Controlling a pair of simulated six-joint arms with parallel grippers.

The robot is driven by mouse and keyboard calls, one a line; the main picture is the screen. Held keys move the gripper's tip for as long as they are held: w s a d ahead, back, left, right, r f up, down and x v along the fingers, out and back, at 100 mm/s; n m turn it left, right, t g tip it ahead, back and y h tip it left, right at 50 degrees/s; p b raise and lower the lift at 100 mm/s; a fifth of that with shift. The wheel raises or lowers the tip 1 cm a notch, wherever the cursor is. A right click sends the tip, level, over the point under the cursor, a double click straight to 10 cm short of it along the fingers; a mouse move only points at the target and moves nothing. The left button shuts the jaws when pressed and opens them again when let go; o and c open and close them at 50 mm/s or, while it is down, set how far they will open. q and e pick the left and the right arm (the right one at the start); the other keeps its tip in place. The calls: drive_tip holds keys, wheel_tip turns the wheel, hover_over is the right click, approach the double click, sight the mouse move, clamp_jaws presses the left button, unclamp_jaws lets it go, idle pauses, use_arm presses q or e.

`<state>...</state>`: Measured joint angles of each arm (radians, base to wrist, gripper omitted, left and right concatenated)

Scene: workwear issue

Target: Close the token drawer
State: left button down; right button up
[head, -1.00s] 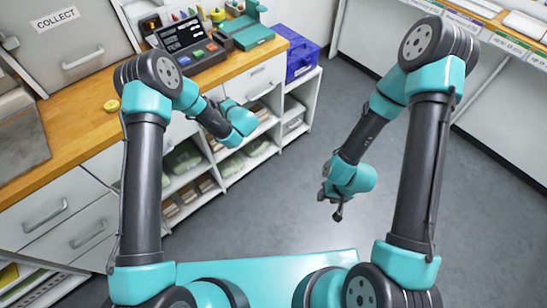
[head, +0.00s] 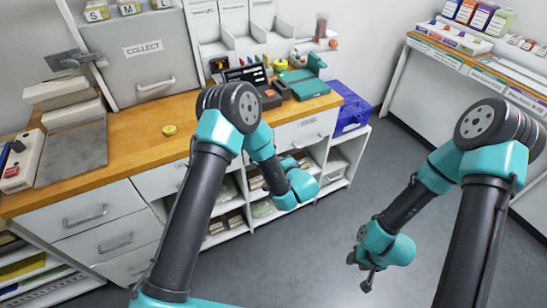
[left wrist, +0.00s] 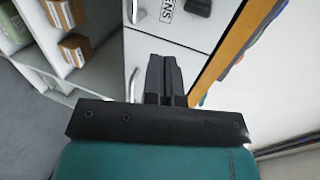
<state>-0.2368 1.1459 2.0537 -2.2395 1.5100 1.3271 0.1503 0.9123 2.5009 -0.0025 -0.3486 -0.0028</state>
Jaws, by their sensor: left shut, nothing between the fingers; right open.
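A white drawer front (head: 304,131) with a small label sits under the right end of the wooden counter. In the left wrist view a label (left wrist: 166,10) ending in "ENS" shows on a white front beside a metal handle. My left gripper (left wrist: 165,72) is shut and empty, its fingers over the white front close to a second handle (left wrist: 132,85). In the head view its fingertips are mostly hidden by my wrist. How far the drawer stands out I cannot tell. My right gripper (head: 367,283) is open and empty over the floor, away from the drawers.
The wooden counter (head: 138,128) bears a yellow disc (head: 169,130), a dark console (head: 247,76) and a teal device (head: 303,78). Open shelves with packets lie below. A blue box (head: 349,113) stands right of the counter. Grey floor between the furniture is clear.

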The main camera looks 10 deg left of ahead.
use_arm(q)
drive_tip(key=shift+v, duration=1.7)
drive_tip(key=shift+f, duration=0.1)
drive_tip(key=s+a+f+n+g, duration=0.2)
drive_tip(key=s+a+f+g, duration=0.8)
drive_tip(key=s+a+g, duration=0.2)
drive_tip(key=s+a+f+n+h, duration=0.1)
drive_tip(key=s+a+n+h, duration=0.1)
drive_tip(key=s+n+h, duration=0.3)
drive_tip(key=s+a+f+n+t+h, duration=0.1)
drive_tip(key=s+n+h, duration=0.4)
drive_tip(key=s, duration=0.5)
drive_tip(key=shift+a+n+h, duration=0.4)
drive_tip(key=shift+a+h, duration=0.4)
drive_tip(key=shift+h, duration=0.2)
drive_tip(key=c, duration=1.8)
unclamp_jaws()
drive_tip(key=shift+c, duration=0.2)
